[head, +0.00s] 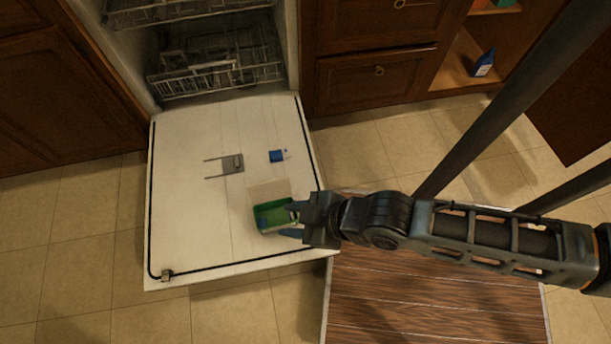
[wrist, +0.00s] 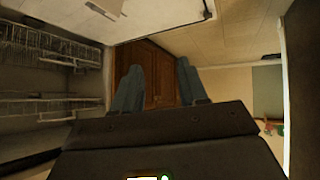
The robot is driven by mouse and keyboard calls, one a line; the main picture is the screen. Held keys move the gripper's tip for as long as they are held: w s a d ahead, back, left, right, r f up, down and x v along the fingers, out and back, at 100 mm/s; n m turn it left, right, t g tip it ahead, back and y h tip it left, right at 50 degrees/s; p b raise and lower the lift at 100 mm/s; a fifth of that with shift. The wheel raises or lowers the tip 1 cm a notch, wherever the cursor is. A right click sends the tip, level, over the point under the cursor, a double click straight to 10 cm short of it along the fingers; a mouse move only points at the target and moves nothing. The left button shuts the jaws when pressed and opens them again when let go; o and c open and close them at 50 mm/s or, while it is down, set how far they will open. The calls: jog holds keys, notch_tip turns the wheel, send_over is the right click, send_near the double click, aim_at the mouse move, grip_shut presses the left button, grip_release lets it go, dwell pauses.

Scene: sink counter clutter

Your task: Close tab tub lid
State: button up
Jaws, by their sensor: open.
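The tab tub (head: 273,217) is a green box lying on the open dishwasher door. Its pale lid (head: 268,190) appears raised, on the side of the tub toward the dishwasher. My gripper (head: 291,219) is at the tub's right end, with its two fingers apart. The head view does not show clearly whether they touch the tub. In the wrist view my gripper (wrist: 159,82) is open, with nothing between the fingers. I cannot make out the tub there.
The dishwasher door (head: 190,235) lies folded down, with a grey bracket-like part (head: 232,164) and a small blue block (head: 277,156) on it. Dish racks (head: 215,65) stand inside the dishwasher. A blue bottle (head: 483,64) is on a cabinet shelf. Tiled floor lies around.

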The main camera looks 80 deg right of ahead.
notch_tip(320, 180, up, 7)
jog(key=s+t, duration=0.2)
jog(key=shift+a+f, duration=0.15)
jog(key=shift+f, duration=0.05)
jog(key=shift+s, duration=0.15)
jog(key=s+r+t+y+p, duration=0.1)
jog(key=s+r+t+p, duration=0.2)
jog(key=r+p, duration=0.9)
notch_tip(320, 180, up, 14)
jog(key=shift+a+f+y, duration=0.1)
jog(key=shift+a+y, duration=0.1)
jog(key=shift+y, duration=0.1)
